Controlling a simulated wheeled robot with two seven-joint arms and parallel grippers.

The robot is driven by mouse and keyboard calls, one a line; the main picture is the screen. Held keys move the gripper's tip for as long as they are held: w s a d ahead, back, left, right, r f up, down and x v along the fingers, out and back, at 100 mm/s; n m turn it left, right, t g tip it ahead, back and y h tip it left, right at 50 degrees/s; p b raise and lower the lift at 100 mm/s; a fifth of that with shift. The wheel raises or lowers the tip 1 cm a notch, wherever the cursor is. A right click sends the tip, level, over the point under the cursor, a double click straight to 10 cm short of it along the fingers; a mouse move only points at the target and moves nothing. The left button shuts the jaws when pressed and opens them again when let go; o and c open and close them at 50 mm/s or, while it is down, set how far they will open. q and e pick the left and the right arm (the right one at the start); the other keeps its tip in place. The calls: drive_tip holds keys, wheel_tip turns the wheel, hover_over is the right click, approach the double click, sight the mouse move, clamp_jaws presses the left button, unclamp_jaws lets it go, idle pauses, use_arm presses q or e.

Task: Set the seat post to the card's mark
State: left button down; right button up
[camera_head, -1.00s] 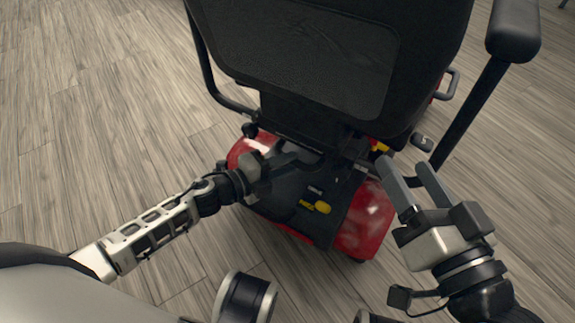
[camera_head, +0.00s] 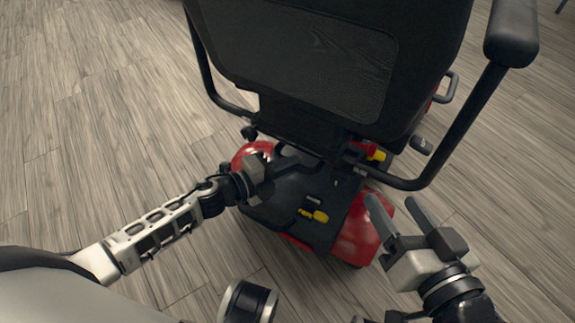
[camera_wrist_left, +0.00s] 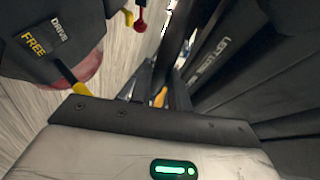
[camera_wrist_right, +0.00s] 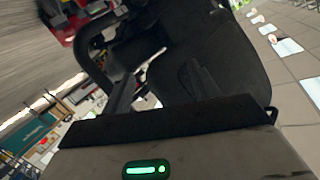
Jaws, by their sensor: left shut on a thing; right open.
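The red scooter (camera_head: 358,235) stands in front of me, seen from behind in the head view. Its black seat (camera_head: 300,60) is above the rear body. The seat post under the seat is mostly hidden by the seat and my gripper. My left gripper (camera_head: 302,162) reaches under the seat from the left and is shut on a dark part there. In the left wrist view its fingers (camera_wrist_left: 160,85) meet a dark upright part (camera_wrist_left: 180,35), which I cannot surely name. My right gripper (camera_head: 392,210) is open and empty, right of the rear body. I cannot make out a card or mark.
The right armrest (camera_head: 512,32) and its curved black bar (camera_head: 465,125) stand close above my right gripper. Wooden floor (camera_head: 90,120) is clear at left.

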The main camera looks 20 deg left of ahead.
sight(294, 150)
use_arm(q)
wheel_tip(294, 150, up, 4)
drive_tip(key=shift+w+r+p, duration=0.1)
drive_tip(key=shift+r+p, duration=0.1)
drive_tip(key=shift+p, duration=0.75)
drive_tip(key=shift+r, duration=0.1)
drive_tip(key=shift+w, duration=0.1)
use_arm(e)
drive_tip(key=shift+s+d+f+n+g+h, duration=0.2)
drive_tip(key=shift+d+f+n+g+h, duration=0.15)
drive_tip(key=shift+d+n+g+h, duration=0.25)
use_arm(q)
drive_tip(key=c, duration=1.6)
unclamp_jaws()
use_arm(e)
drive_tip(key=shift+a, duration=0.1)
use_arm(q)
drive_tip(key=shift+a, duration=0.1)
use_arm(e)
drive_tip(key=shift+r, duration=0.1)
